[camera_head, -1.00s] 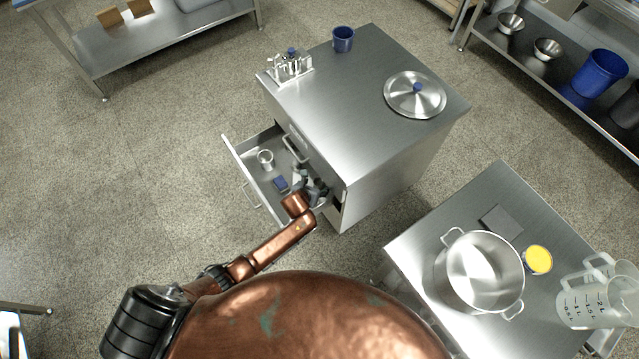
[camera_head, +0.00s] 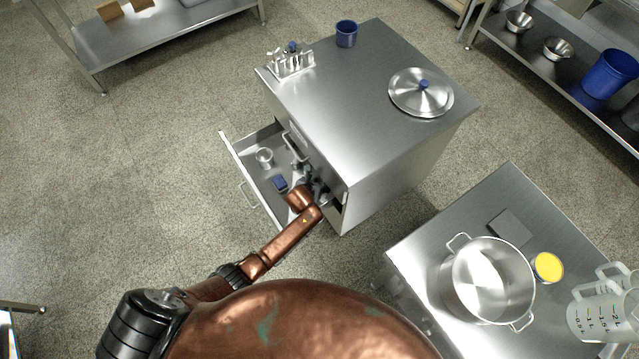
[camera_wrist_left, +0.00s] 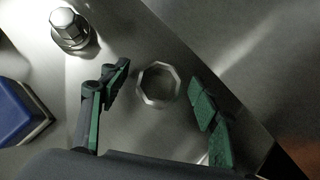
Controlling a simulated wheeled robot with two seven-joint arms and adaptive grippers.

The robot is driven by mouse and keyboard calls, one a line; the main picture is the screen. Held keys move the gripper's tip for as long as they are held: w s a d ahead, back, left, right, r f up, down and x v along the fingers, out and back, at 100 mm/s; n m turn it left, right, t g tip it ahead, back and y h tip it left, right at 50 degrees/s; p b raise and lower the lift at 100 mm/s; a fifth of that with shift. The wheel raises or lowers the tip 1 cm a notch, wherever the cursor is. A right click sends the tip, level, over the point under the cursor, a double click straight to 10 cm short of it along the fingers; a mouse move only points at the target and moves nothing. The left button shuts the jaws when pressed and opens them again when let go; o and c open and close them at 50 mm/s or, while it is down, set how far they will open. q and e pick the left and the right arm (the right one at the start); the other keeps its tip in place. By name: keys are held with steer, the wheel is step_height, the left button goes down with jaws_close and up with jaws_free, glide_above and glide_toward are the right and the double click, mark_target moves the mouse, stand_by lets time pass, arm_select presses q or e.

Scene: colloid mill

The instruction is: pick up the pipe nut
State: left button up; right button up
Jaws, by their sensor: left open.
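The pipe nut (camera_wrist_left: 146,98) looks like an octagonal metal ring lying flat on the drawer floor in the left wrist view. My left gripper (camera_wrist_left: 160,88) is open above it. Its two green-padded fingers stand on either side of the ring with gaps, and the ring is not held. In the head view my left gripper (camera_head: 308,178) reaches into the open drawer (camera_head: 256,181) by the cabinet front and hides the ring. My right gripper is not in view.
A domed hex metal piece (camera_wrist_left: 70,32) and a blue block (camera_wrist_left: 18,112) lie left of the fingers. The drawer also holds a small metal cup (camera_head: 264,155). The steel cabinet (camera_head: 350,100) rises beside the arm. A table with a pot (camera_head: 488,280) stands right.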

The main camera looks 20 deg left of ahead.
arm_select(q)
steer(key=shift+c, duration=0.3)
steer(key=c, duration=1.3)
steer(key=shift+r, duration=0.1)
